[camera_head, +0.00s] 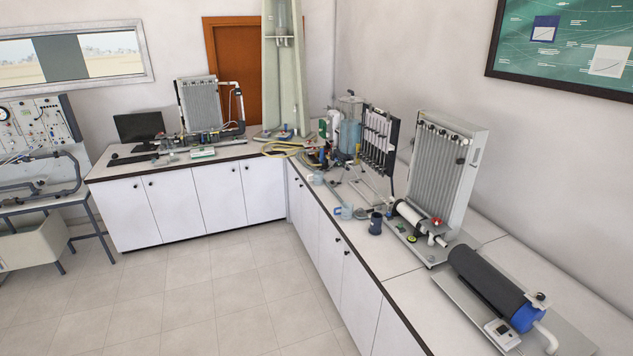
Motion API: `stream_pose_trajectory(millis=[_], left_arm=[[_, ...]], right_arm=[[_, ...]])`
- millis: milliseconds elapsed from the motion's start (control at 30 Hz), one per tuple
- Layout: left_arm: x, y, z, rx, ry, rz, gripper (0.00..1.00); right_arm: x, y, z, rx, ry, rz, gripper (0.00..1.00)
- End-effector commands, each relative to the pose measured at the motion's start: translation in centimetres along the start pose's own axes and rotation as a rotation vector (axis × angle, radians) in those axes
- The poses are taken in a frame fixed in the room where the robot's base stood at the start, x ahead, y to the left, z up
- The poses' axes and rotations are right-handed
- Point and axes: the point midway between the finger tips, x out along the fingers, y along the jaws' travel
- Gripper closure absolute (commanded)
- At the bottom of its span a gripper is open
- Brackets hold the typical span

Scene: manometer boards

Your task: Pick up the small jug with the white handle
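A small, light-blue, see-through jug (346,211) stands on the right-hand counter near its front edge. A pale handle seems to be on its left side, but it is too small to tell its colour surely. Another small pale-blue vessel (317,178) stands farther back along the same counter edge. A dark blue mug-like jug (375,223) stands just right of the light-blue jug, apart from it. Neither of my grippers shows in the head view.
The counter (405,290) runs along the right wall and turns left at the back. Manometer boards (440,175) and a dark cylinder rig (490,285) crowd its wall side. Hoses (290,150) lie near the corner. The tiled floor (220,300) in front is clear.

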Motion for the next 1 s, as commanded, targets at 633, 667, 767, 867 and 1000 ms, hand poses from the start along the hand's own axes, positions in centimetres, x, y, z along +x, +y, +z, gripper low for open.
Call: stream_pose_trajectory(millis=[633,667,767,867,1000], left_arm=[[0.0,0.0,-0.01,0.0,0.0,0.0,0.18],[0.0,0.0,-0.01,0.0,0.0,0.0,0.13],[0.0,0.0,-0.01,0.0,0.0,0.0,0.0],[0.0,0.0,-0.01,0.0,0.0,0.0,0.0],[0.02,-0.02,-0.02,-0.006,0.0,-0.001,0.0]], right_arm=[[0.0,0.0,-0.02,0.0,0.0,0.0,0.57],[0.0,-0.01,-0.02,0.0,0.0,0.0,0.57],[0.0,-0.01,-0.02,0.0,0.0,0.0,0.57],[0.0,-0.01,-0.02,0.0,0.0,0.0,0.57],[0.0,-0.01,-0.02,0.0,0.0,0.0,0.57]])
